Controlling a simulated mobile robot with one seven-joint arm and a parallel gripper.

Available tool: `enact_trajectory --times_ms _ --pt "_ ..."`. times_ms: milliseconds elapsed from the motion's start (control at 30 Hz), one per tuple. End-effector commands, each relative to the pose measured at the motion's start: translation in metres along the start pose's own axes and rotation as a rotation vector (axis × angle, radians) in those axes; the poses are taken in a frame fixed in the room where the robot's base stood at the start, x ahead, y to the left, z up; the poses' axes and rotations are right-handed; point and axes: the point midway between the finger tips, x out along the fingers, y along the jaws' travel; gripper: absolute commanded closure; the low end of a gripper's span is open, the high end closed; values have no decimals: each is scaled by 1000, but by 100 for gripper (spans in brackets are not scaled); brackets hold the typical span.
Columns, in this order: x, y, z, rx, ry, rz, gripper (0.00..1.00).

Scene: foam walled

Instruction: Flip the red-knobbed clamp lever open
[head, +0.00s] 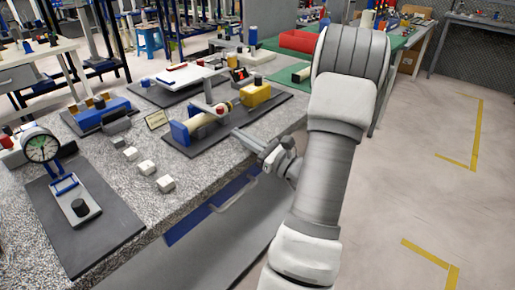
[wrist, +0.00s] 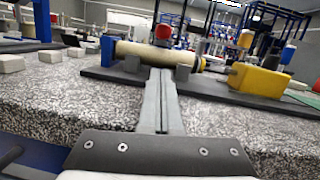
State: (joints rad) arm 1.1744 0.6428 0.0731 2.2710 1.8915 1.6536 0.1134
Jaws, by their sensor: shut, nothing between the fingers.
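The red knob (wrist: 163,32) of the clamp lever stands just above a cream cylinder (wrist: 135,50) in the wrist view, roughly straight beyond my fingertips. In the head view the red knob (head: 227,106) is small, near the right end of the cream cylinder (head: 203,121), on a dark base plate (head: 250,121). My gripper (head: 236,133) is at the granite bench's front edge, near the plate. In the wrist view my gripper (wrist: 160,72) has its fingers together and empty, pointing at the fixture. The lower part of the lever is hard to make out.
A yellow block (head: 255,94) stands right of the clamp and a blue block (head: 181,133) at its left. Several white blocks (head: 147,168) lie left of the plate. A dial gauge stand (head: 42,149) is at far left. Floor at right is clear.

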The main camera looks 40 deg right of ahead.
Motion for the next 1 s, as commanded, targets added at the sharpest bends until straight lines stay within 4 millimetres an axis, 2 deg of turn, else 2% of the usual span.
enact_trajectory --times_ms 100,333,1000 --pt "15 0 11 -5 -2 2 100" --pt "30 0 26 -1 -1 0 100" --pt "32 -6 35 1 23 1 100"
